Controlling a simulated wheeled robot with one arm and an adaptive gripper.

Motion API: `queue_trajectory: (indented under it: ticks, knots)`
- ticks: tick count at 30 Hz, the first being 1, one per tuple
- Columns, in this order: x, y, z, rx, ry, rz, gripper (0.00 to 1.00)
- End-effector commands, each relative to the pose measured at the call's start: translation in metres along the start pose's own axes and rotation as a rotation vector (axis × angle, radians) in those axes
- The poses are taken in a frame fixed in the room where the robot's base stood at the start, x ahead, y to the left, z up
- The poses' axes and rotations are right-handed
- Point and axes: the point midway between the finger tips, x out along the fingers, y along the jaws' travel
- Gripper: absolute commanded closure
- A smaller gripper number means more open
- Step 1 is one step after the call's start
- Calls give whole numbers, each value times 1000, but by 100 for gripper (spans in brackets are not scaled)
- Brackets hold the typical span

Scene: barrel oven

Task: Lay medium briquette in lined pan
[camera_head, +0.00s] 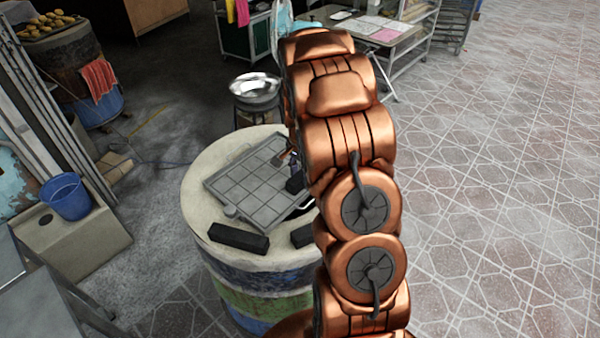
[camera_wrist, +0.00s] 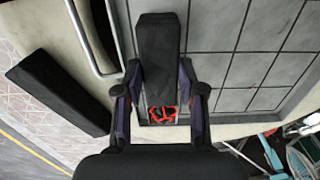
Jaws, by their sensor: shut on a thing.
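My gripper (camera_wrist: 160,100) is shut on a black block-shaped briquette (camera_wrist: 160,50), which sticks out beyond the fingers over the lined pan. It also shows in the head view as a dark block (camera_head: 295,184). The lined pan (camera_head: 250,187) is a grey, shallow tray with square tiles and handles on the barrel top; its tiles and rim fill much of the wrist view (camera_wrist: 240,60). I cannot tell whether the briquette touches the tiles. Another black briquette (camera_head: 238,237) lies on the barrel rim in front of the pan. A third (camera_head: 302,235) is partly hidden by my arm.
The barrel (camera_head: 195,190) has a pale top and painted sides. A silver bowl (camera_head: 254,88) stands behind it. A blue bucket (camera_head: 66,196) sits on a block at left. A table (camera_head: 372,30) with papers stands at the back. Open tiled floor lies to the right.

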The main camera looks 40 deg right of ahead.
Motion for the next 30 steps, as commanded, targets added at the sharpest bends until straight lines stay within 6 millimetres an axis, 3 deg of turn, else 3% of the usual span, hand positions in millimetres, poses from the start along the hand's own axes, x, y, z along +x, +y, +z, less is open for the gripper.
queue_trajectory:
  ticks: [2,3,10,23,30]
  knots:
    - [3,0,0,0,0,0,83]
    - [3,0,0,0,0,0,59]
    - [2,0,0,0,0,0,36]
    - [-4,0,0,0,1,-1,36]
    - [-34,0,-1,0,1,-2,36]
